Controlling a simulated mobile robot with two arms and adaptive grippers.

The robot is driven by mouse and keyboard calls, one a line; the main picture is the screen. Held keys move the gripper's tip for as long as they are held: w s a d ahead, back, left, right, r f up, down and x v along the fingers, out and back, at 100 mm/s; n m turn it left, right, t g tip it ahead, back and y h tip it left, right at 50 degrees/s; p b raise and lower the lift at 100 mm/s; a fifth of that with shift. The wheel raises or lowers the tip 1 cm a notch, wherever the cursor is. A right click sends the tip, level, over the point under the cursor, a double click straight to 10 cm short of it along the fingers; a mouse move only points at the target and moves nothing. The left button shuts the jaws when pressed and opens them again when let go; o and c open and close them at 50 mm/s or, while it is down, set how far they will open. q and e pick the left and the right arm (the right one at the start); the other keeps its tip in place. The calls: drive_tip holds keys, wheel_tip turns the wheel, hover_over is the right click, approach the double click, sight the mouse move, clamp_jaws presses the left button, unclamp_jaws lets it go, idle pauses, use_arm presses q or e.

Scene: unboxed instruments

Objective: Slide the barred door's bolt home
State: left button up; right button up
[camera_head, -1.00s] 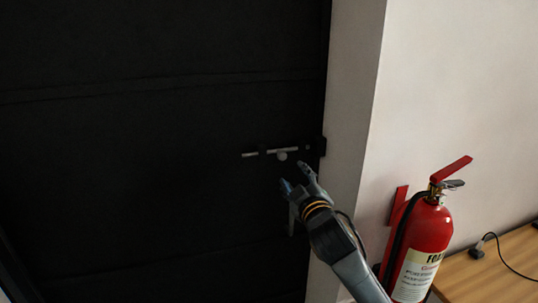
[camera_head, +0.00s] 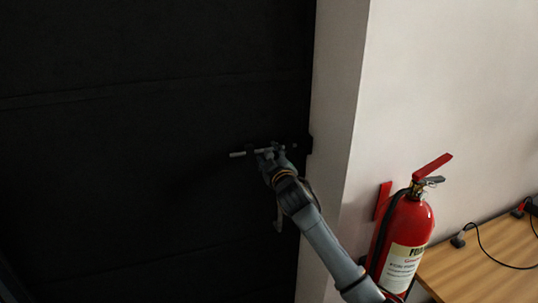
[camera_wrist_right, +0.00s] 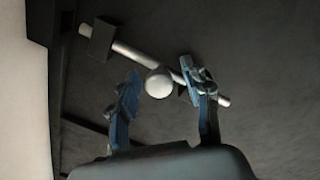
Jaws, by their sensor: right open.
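The dark barred door (camera_head: 150,200) fills the left of the head view. Its bolt is a grey metal rod (camera_head: 238,154) lying level near the door's right edge. In the right wrist view the rod (camera_wrist_right: 130,53) runs diagonally, with a round pale knob (camera_wrist_right: 158,84) at its middle and a dark guide block (camera_wrist_right: 102,40) around it. My right gripper (camera_head: 268,152) is at the bolt and hides the knob in the head view. In the wrist view my right gripper (camera_wrist_right: 160,76) is open, one finger on each side of the knob. My left gripper is out of view.
A dark keeper (camera_head: 309,145) sits at the door's right edge, beside the pale wall (camera_head: 335,100). A red fire extinguisher (camera_head: 405,235) hangs on the wall to the right of my right forearm. A wooden table (camera_head: 490,262) with a black cable is at lower right.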

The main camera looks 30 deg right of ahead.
clamp_jaws()
drive_tip(key=d, duration=0.2)
drive_tip(key=s+d, duration=0.1)
drive_tip(key=d, duration=0.1)
drive_tip(key=shift+d+p, duration=0.15)
drive_tip(key=shift+p, duration=0.25)
drive_tip(key=shift+c, duration=1.1)
unclamp_jaws()
drive_tip(key=shift+s+d, duration=0.1)
drive_tip(key=shift+o, duration=1.1)
drive_tip(key=shift+s+d, duration=0.1)
drive_tip(key=shift+d, duration=0.15)
